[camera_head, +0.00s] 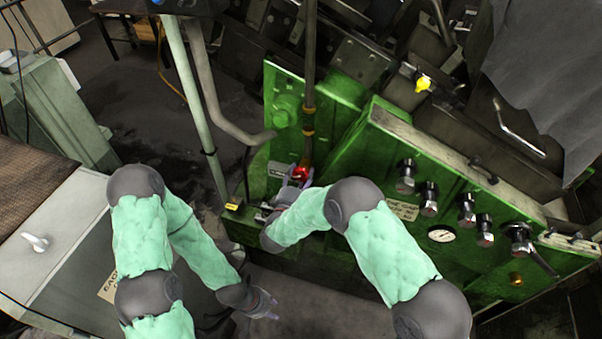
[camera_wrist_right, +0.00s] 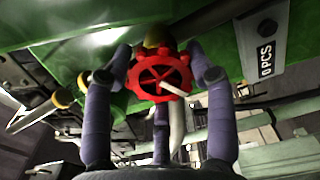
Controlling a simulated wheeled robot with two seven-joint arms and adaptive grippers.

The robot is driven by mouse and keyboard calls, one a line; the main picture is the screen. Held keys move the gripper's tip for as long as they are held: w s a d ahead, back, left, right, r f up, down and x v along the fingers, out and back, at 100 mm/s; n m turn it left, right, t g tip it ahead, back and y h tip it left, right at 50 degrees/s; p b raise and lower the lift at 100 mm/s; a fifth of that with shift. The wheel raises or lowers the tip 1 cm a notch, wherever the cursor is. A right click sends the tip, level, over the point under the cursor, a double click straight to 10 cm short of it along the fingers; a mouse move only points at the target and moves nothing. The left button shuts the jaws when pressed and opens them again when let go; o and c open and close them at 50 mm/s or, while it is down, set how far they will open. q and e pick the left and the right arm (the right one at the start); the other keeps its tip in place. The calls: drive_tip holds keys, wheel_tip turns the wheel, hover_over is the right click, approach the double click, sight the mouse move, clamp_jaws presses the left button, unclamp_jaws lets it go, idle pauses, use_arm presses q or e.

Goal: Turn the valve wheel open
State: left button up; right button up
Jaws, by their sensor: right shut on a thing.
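The red valve wheel (camera_wrist_right: 160,74) is in the right wrist view, in front of a brass fitting (camera_wrist_right: 153,40) under a green surface. In the head view the red wheel (camera_head: 301,173) shows small at the foot of a pipe on the green machine. My right gripper (camera_wrist_right: 160,80) has its fingers on both sides of the wheel, shut on its rim. In the head view my right gripper (camera_head: 297,180) partly covers the wheel. My left gripper (camera_head: 264,304) hangs low over the floor, away from the wheel; its finger opening is too small to tell.
The green machine (camera_head: 340,150) carries several knobs, a gauge (camera_head: 441,234) and a lever (camera_head: 540,262) to the right of the wheel. A vertical pipe (camera_head: 309,80) rises above the wheel. A light cabinet (camera_head: 70,240) stands at left. Dark floor lies between.

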drive_tip(key=shift+s+d+f+n, duration=0.15)
drive_tip(key=shift+f+n, duration=0.15)
drive_tip(key=shift+n, duration=0.3)
drive_tip(key=o, duration=0.9)
drive_tip(key=shift+c, duration=0.2)
drive_tip(key=shift+r, duration=0.1)
drive_tip(key=v, duration=0.7)
drive_tip(key=shift+s, duration=0.15)
